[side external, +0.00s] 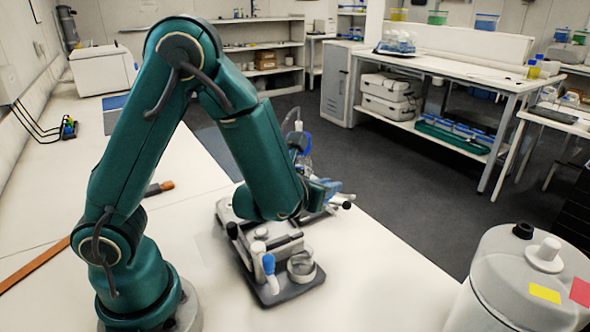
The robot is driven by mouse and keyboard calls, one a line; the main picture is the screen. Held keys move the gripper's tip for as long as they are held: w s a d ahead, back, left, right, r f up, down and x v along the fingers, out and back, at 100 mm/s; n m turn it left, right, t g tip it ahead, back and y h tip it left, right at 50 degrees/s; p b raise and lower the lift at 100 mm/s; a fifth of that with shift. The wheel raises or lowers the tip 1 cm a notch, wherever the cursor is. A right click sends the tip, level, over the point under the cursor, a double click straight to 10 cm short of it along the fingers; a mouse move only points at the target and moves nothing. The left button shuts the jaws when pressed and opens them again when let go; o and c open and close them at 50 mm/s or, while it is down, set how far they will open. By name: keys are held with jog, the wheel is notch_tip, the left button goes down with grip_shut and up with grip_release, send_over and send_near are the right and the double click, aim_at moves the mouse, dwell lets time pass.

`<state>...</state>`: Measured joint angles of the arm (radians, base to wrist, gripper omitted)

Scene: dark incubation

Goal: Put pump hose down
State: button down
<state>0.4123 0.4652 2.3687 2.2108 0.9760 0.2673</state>
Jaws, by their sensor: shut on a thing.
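My gripper (325,191) is at the end of my teal arm, above the right rear side of a grey and white pump-like device (268,243) on the white bench. It is shut on the pump hose, but the arm's last link and the small size hide most of the hold. Thin looped tubing (305,143) shows behind my arm, near the gripper; I cannot tell its full path. The device has a dark base plate, a blue-capped part (269,265) at its front and a round metal-like part (301,265) at its front right.
A large white container (520,280) stands at the front right. A brown strip (38,262) and an orange-handled tool (160,187) lie on the bench at left. The bench (370,285) is clear right of the device, up to its edge above the dark floor.

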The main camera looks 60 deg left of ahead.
send_over(363, 252)
notch_tip(363, 252, down, 5)
jog(key=shift+s+f, duration=0.1)
jog(key=shift+f, duration=2.05)
jog(key=shift+f, duration=0.15)
jog(key=c, duration=0.8)
grip_release()
jog(key=shift+c, duration=0.2)
jog(key=shift+r, duration=0.2)
jog(key=v, duration=1.2)
jog(key=shift+d, duration=0.1)
